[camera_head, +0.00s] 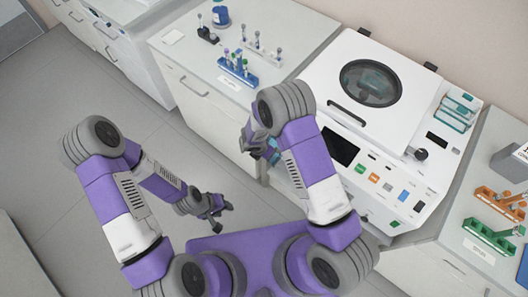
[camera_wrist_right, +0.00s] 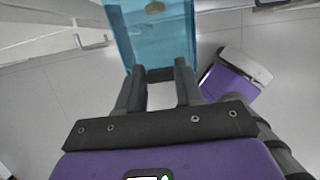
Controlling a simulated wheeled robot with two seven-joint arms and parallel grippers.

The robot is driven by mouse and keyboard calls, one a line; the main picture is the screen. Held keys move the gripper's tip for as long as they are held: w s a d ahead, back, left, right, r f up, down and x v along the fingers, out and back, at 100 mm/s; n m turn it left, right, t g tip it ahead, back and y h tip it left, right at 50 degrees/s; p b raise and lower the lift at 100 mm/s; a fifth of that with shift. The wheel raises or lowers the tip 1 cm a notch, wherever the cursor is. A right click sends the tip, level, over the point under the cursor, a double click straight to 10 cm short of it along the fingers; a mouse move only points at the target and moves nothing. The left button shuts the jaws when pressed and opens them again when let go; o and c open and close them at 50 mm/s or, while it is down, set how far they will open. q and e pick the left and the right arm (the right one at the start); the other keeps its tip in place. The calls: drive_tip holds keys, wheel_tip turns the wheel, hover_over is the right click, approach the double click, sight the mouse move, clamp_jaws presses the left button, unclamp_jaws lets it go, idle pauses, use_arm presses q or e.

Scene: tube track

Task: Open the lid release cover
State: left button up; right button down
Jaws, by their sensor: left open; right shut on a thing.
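The white machine (camera_head: 372,128) has a closed lid with a round dark window (camera_head: 371,83). Its front panel carries a dark screen (camera_head: 338,147), coloured buttons and a small blue piece (camera_head: 404,195); I cannot tell which part is the lid release cover. My right gripper (camera_head: 262,147), left of the machine's front, is shut on a translucent blue piece, seen in the right wrist view (camera_wrist_right: 155,35) between the fingertips (camera_wrist_right: 160,72). The piece is cut off by that view's top edge. My left gripper (camera_head: 222,213) is open and empty, low over the floor.
The left counter holds a blue tube rack (camera_head: 238,68), another tube row (camera_head: 262,46) and a blue bottle (camera_head: 221,16). Orange (camera_head: 498,203) and green (camera_head: 489,237) racks stand on the right counter. A teal rack (camera_head: 458,110) sits on the machine's right side. Floor at left is clear.

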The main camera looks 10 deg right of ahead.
drive_tip(key=shift+w+d+r, duration=0.2)
drive_tip(key=shift+w, duration=0.1)
drive_tip(key=c, duration=1)
unclamp_jaws()
drive_tip(key=shift+o, duration=1.4)
drive_tip(key=shift+f, duration=0.1)
drive_tip(key=shift+s+a, duration=0.1)
drive_tip(key=shift+s, duration=0.05)
drive_tip(key=v, duration=0.7)
drive_tip(key=shift+r+p, duration=0.3)
drive_tip(key=shift+p, duration=0.05)
drive_tip(key=shift+s+f, duration=0.1)
